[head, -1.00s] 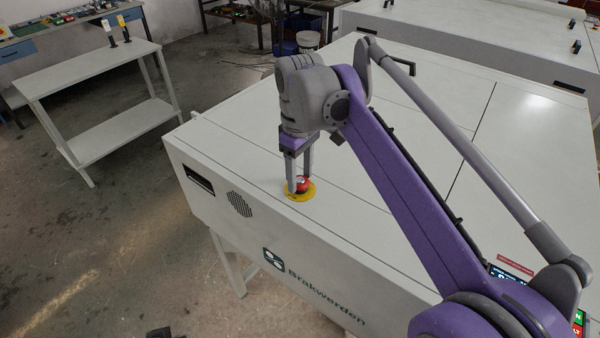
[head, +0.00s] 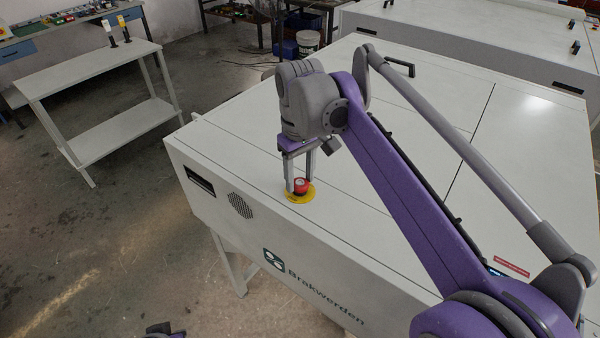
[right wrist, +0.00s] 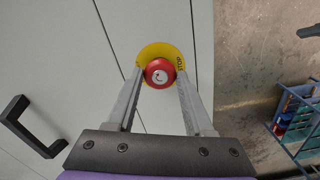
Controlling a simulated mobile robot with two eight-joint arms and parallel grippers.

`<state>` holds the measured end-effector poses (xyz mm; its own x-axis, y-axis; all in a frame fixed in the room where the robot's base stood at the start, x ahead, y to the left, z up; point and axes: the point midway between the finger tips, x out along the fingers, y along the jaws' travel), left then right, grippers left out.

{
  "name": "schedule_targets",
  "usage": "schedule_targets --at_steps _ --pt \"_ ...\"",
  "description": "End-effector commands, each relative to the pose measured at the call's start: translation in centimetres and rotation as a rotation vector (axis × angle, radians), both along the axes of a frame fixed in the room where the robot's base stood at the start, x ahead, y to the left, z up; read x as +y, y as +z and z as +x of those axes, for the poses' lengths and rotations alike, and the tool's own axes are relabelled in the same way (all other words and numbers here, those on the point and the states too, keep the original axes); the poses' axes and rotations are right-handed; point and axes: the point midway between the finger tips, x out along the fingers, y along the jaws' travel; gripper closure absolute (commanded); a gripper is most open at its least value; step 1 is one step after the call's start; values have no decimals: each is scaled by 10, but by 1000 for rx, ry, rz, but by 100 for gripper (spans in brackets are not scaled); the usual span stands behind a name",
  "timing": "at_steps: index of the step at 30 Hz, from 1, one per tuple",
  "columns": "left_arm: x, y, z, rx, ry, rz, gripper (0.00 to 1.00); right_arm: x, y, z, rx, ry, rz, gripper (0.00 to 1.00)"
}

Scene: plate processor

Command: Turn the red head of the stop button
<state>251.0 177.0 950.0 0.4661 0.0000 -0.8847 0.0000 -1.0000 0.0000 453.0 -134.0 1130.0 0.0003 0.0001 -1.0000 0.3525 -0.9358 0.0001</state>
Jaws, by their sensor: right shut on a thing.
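The stop button's red head (head: 301,185) stands on a round yellow plate (head: 307,197) near the front left corner of the machine top. In the right wrist view the red head (right wrist: 159,73) sits between the fingertips, on the yellow plate (right wrist: 158,49) with the word STOP at its right. My right gripper (head: 299,186) points down over the button and is shut on the red head, one finger on each side.
The white machine top (head: 410,180) is flat and wide, with a black handle (head: 400,66) at its back. A white side table (head: 95,90) stands on the floor at the left.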

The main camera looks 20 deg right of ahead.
Motion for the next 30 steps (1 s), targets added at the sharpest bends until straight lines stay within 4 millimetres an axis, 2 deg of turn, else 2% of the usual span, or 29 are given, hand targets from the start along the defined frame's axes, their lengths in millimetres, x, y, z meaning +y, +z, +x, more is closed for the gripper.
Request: schedule_targets --at_steps 6,15,30 --pt "0 8 3 -6 0 0 100 0 1 0 -1 -153 0 100" --pt "0 12 5 -9 0 0 100 0 0 0 -1 -290 0 100" --pt "0 13 5 -10 0 0 100 0 -1 0 0 -327 0 100"
